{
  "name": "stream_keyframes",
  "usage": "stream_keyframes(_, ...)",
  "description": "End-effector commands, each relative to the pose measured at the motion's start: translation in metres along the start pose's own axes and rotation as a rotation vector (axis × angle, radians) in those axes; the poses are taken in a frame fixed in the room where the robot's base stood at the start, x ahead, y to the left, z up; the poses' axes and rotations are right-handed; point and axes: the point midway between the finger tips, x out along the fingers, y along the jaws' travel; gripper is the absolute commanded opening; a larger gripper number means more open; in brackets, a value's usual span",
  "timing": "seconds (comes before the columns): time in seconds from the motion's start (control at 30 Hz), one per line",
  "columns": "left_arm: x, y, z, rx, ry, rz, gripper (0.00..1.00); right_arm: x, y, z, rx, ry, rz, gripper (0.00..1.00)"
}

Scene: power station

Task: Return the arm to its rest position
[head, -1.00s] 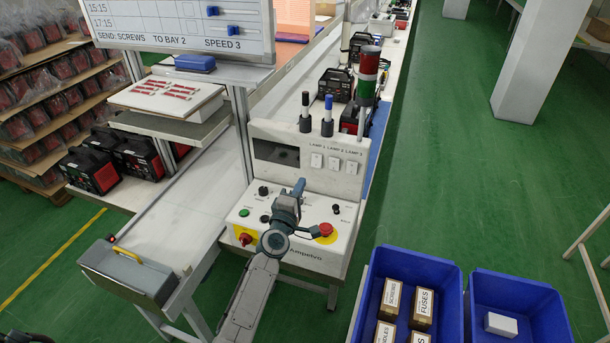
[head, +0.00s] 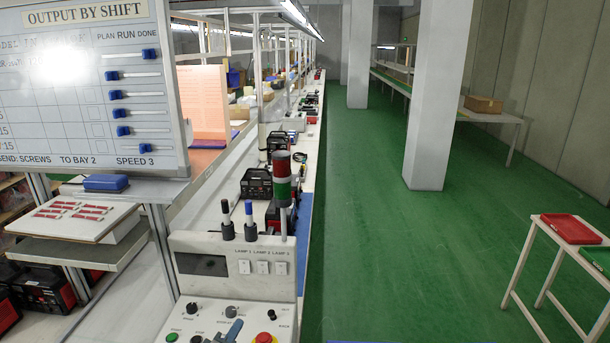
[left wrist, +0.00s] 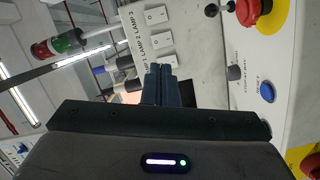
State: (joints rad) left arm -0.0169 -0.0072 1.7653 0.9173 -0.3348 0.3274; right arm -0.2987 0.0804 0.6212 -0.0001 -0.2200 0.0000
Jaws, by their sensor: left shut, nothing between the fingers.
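My left gripper (head: 233,331) shows only in part at the bottom edge of the head view, in front of the control panel (head: 190,258). In the left wrist view its fingers (left wrist: 160,84) are together, with nothing between them. They point at the panel, near its lamp switches (left wrist: 157,42). I cannot tell the exact gap to the panel. The rest of my left arm is below the head view. My right gripper is in neither view.
A red stop button (head: 264,338) sits beside my left gripper. Two markers and a red-green signal lamp (head: 282,180) stand at the panel's top. A whiteboard (head: 90,85) is at upper left. Green floor (head: 400,250) is open on the right, with a red tray (head: 572,229) on a stand.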

Motion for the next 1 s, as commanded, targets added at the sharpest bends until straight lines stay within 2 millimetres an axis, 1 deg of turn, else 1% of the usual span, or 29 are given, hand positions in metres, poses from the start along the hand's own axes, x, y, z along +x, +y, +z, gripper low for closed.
stream_keyframes(0.03, -0.024, -0.007, 0.015, 0.105, -0.08, -0.05, 0.0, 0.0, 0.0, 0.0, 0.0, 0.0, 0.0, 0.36)
stream_keyframes(0.07, -0.039, -0.012, 0.024, 0.173, -0.132, -0.085, 0.0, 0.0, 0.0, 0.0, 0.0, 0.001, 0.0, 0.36)
stream_keyframes(0.1, -0.058, -0.018, 0.035, 0.262, -0.2, -0.133, 0.0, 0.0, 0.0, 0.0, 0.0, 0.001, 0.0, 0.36)
stream_keyframes(0.17, -0.09, -0.03, 0.049, 0.39, -0.301, -0.212, 0.0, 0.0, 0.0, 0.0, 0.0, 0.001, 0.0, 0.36)
stream_keyframes(0.2, -0.112, -0.037, 0.055, 0.471, -0.367, -0.268, 0.0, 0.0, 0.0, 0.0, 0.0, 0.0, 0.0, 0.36)
stream_keyframes(0.27, -0.146, -0.048, 0.062, 0.58, -0.458, -0.355, 0.0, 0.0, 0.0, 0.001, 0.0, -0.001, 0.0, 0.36)
stream_keyframes(0.3, -0.167, -0.054, 0.064, 0.641, -0.511, -0.409, 0.0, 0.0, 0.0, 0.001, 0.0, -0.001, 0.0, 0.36)
stream_keyframes(0.4, -0.21, -0.064, 0.064, 0.756, -0.614, -0.525, 0.0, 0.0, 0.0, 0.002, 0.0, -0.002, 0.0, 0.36)
stream_keyframes(0.5, -0.245, -0.069, 0.061, 0.834, -0.691, -0.619, 0.0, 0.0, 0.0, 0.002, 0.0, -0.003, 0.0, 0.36)
stream_keyframes(0.6, -0.275, -0.071, 0.056, 0.893, -0.753, -0.703, 0.0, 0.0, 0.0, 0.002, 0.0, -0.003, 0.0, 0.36)
stream_keyframes(0.77, -0.319, -0.07, 0.047, 0.963, -0.838, -0.824, 0.0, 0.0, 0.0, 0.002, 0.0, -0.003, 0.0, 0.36)
stream_keyframes(0.9, -0.354, -0.066, 0.039, 1.009, -0.902, -0.925, 0.0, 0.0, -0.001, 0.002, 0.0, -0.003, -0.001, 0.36)
stream_keyframes(0.93, -0.362, -0.065, 0.037, 1.018, -0.915, -0.946, 0.0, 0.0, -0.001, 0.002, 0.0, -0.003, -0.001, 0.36)
stream_keyframes(0.97, -0.366, -0.068, 0.036, 1.023, -0.925, -0.962, 0.0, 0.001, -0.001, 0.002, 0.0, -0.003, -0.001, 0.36)
stream_keyframes(1.0, -0.36, -0.082, 0.04, 1.018, -0.926, -0.96, 0.0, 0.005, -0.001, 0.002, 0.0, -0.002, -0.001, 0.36)
